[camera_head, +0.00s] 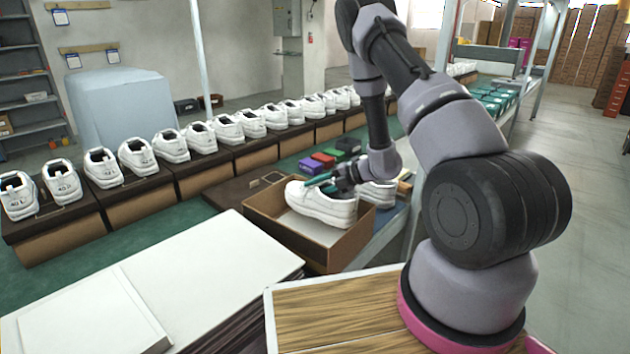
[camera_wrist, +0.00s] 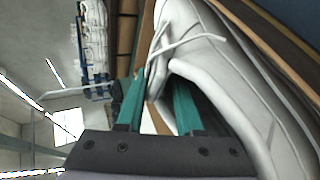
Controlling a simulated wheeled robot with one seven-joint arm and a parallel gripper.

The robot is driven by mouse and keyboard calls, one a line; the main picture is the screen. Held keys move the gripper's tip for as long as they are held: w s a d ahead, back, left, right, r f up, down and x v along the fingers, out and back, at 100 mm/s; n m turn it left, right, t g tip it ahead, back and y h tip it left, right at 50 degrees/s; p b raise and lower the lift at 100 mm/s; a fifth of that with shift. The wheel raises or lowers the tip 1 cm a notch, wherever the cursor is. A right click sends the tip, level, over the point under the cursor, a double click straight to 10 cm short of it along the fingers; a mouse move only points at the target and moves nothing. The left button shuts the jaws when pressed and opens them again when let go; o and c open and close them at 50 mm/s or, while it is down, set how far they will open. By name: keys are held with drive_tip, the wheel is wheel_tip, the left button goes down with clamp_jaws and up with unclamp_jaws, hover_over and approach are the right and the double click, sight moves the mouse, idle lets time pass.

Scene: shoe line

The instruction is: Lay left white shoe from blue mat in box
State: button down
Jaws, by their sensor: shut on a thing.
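A white shoe (camera_head: 322,206) is inside the open brown box (camera_head: 265,224), its toe toward the lower right. My gripper (camera_head: 326,181) is shut on the shoe's upper edge at the opening. In the wrist view the white shoe (camera_wrist: 232,75) fills the right side, and my gripper's green fingers (camera_wrist: 160,100) are at its collar, one outside and one inside. Whether the sole touches the box floor cannot be told. Another white shoe (camera_head: 378,193) shows just behind the box, partly hidden by my arm. The blue mat (camera_head: 388,214) is mostly hidden there.
A long row of white shoes (camera_head: 170,146) stands on brown boxes behind. Small purple, red and green boxes (camera_head: 322,159) lie beyond the open box. A stack of white sheets (camera_head: 200,280) is at the front left, with a wood-topped surface (camera_head: 345,312) beside it.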

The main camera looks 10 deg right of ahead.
drive_tip(key=shift+f, duration=2.45)
drive_tip(key=shift+f, duration=0.8)
drive_tip(key=shift+c, duration=2.3)
unclamp_jaws()
drive_tip(key=shift+d, duration=0.1)
